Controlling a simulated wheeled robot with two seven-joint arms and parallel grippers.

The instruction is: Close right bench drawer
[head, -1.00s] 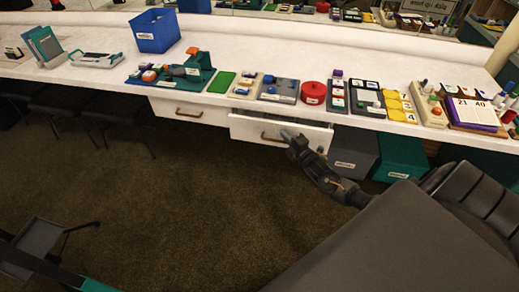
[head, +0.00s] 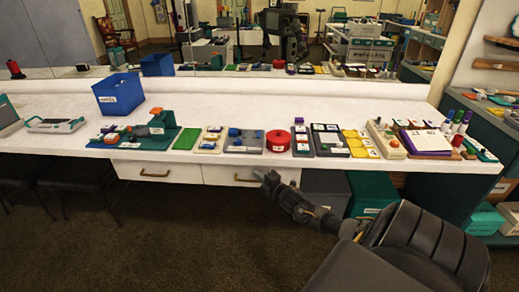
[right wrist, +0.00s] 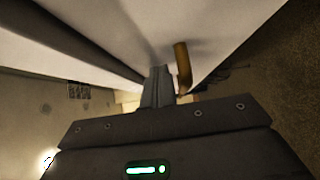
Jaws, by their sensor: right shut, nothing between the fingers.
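The right bench drawer (head: 222,174) is the white front under the counter, right of the left drawer (head: 185,172). Its front looks about level with the left drawer's, with no clear gap in the head view. My right gripper (head: 268,180) is shut and empty, its tips at the drawer front beside the brass handle (head: 244,179). In the right wrist view the shut fingers (right wrist: 157,85) point at the white drawer front (right wrist: 120,25), next to the handle (right wrist: 183,68). I cannot tell whether they touch. My left gripper is out of view.
The white bench top (head: 230,95) holds a blue bin (head: 118,94), a red round container (head: 278,141) and several trays along its front edge. A dark box (head: 325,190) and a teal box (head: 370,190) stand below, right of the drawer. Floor before the bench is open.

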